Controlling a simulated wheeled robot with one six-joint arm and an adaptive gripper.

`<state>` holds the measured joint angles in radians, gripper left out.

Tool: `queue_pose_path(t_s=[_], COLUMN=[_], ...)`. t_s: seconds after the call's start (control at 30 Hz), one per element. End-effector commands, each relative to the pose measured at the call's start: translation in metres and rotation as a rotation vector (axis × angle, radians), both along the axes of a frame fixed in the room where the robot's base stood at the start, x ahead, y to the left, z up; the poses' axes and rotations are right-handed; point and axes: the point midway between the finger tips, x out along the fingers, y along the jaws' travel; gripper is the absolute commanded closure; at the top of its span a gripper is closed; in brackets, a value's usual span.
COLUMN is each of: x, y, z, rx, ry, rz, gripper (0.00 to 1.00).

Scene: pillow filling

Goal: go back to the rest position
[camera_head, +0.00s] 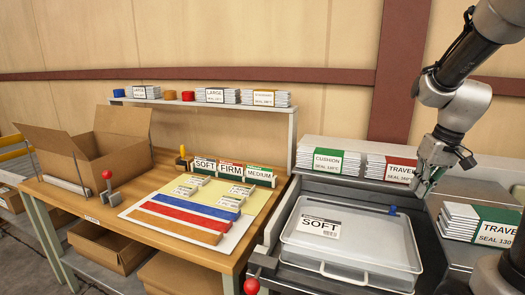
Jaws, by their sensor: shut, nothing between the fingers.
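My gripper (424,188) hangs at the end of my arm on the right, above the steel surface beside the lidded tray. It points down, is shut and holds nothing. The tray (350,243) is pale with a label reading SOFT, and it sits in the dark-framed station right of the wooden table. Packs with a green CUSHION label (328,162) and a red TRAVEL label (391,169) lie behind it. Another TRAVEL pack (485,222) with a green label lies right of my gripper.
A wooden table (130,200) on the left bears an open cardboard box (100,148), a yellow mat with colored strips (195,215), and SOFT, FIRM and MEDIUM cards (231,170). A white shelf (200,105) carries packs. Air above the tray is clear.

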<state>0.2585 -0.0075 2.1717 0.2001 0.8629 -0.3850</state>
Motion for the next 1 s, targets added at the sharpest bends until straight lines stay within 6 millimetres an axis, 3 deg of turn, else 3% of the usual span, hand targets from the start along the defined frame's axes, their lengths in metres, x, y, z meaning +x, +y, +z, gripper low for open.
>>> queue_pose_path(t_s=[0.3, 0.5, 0.73, 1.0], x=[-0.113, -0.163, -0.172, -0.171], y=[0.034, 0.049, 0.060, 0.062], z=[0.035, 0.048, 0.066, 0.067], rx=[-0.068, -0.112, -0.112, -0.110], ry=[0.007, -0.098, -0.211, -0.216], rz=[-0.145, -0.092, -0.039, -0.029], gripper=[1.00, 1.00, 1.00, 1.00])
